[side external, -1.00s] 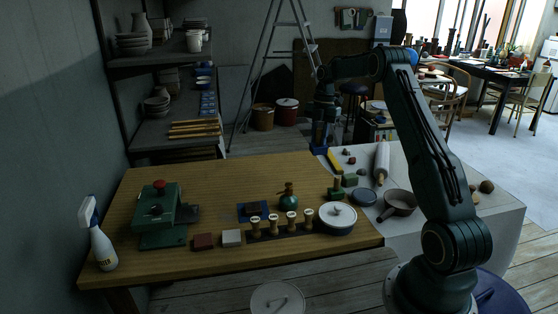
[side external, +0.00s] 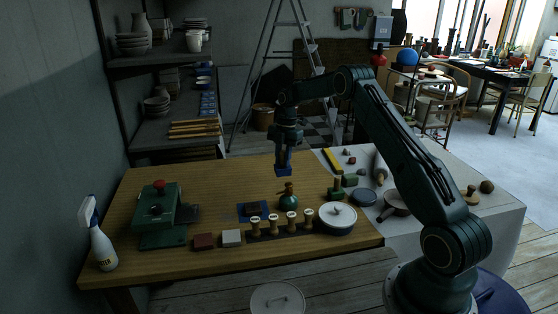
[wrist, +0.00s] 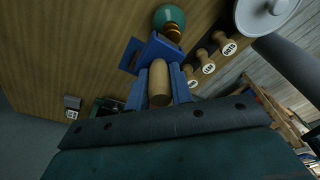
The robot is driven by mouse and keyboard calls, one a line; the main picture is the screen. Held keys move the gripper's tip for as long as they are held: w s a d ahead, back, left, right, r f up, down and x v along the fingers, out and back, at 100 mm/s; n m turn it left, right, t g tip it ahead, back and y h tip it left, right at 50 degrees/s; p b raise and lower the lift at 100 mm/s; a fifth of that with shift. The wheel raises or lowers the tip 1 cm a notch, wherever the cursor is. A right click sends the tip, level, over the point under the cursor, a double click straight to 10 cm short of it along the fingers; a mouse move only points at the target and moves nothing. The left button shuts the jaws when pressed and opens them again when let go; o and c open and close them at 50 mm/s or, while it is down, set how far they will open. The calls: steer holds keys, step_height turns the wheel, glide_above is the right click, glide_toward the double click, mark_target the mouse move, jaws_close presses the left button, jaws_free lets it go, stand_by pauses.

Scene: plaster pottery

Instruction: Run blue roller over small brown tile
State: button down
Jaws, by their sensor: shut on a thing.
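My gripper (side external: 284,160) hangs over the back right of the wooden table, shut on the blue roller (side external: 284,170). In the wrist view the roller's wooden handle (wrist: 158,88) sits between the blue fingers of my gripper (wrist: 160,80), with its blue frame (wrist: 156,48) beyond. The roller appears raised above the table. A small brown tile (side external: 253,209) lies on a dark blue mat (side external: 242,214), to the left of and nearer than the roller. The mat's edge (wrist: 127,56) shows in the wrist view; the frame hides the rest.
A reddish-brown block (side external: 204,241) and a green press (side external: 162,213) are to the left. The table's back left is clear.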

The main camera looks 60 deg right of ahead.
steer(key=w+a+f, duration=0.4)
steer(key=a+f, duration=0.1)
steer(key=a, duration=0.2)
steer(key=shift+w, duration=0.35)
steer(key=shift+a+f, duration=0.1)
steer(key=shift+f, duration=0.1)
steer(key=shift+f, duration=2.4)
steer(key=shift+f, duration=0.45)
steer(key=shift+w+a+f, duration=0.1)
steer(key=shift+w+a, duration=1.4)
steer(key=shift+a, duration=0.05)
stand_by(2.4)
